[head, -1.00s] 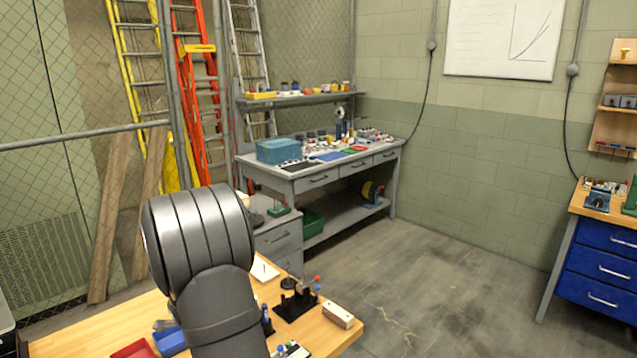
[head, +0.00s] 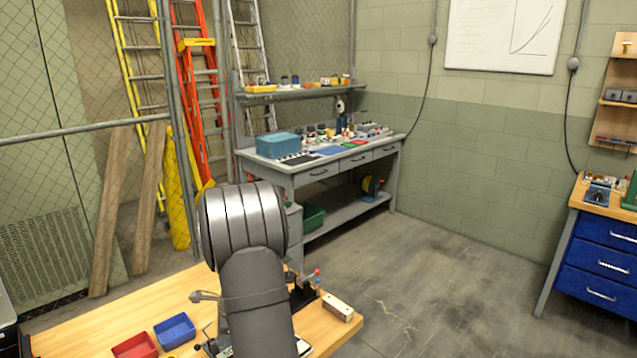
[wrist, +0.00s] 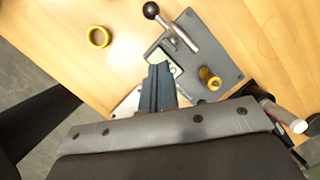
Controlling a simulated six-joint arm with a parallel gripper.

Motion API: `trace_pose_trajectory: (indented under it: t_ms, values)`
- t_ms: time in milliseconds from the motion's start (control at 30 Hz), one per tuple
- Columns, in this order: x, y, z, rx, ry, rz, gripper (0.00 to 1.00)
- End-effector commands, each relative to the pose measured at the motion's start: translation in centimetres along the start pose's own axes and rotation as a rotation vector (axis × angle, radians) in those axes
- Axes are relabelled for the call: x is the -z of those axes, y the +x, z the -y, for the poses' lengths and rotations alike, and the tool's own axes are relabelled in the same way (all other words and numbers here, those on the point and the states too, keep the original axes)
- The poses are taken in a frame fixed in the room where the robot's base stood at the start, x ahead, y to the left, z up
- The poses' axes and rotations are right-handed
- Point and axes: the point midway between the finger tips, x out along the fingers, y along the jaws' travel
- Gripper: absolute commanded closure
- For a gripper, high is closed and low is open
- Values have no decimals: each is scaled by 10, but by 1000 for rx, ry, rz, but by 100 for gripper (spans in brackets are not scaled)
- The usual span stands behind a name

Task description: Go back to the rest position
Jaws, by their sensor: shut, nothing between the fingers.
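My gripper (wrist: 158,72) shows in the wrist view as two dark blue-grey fingers pressed together, with nothing between them. It points at a grey fixture plate (wrist: 222,50) on the wooden table. The plate carries a lever with a black ball knob (wrist: 151,10) and a brass-coloured post (wrist: 210,78). The fingertips overlap the plate's near corner in the picture; I cannot tell their height above it. In the head view my arm stands over the table and hides the gripper.
The wooden table (head: 110,326) holds a blue bin (head: 175,330), a red bin (head: 135,346), a black stand (head: 302,294) and a pale block (head: 337,307). A yellow ring (wrist: 98,36) lies left of the plate. A grey workbench (head: 290,174) stands behind; the floor to the right is clear.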

Motion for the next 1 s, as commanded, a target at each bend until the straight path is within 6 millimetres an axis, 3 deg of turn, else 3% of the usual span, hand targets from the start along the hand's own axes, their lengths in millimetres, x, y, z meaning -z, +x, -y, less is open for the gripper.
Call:
trace_pose_trajectory:
  t_ms: [500, 1000]
  values:
    - [5, -16, 34, 44, 7, 291, 100]
    - [16, -10, 38, -42, 64, 442, 100]
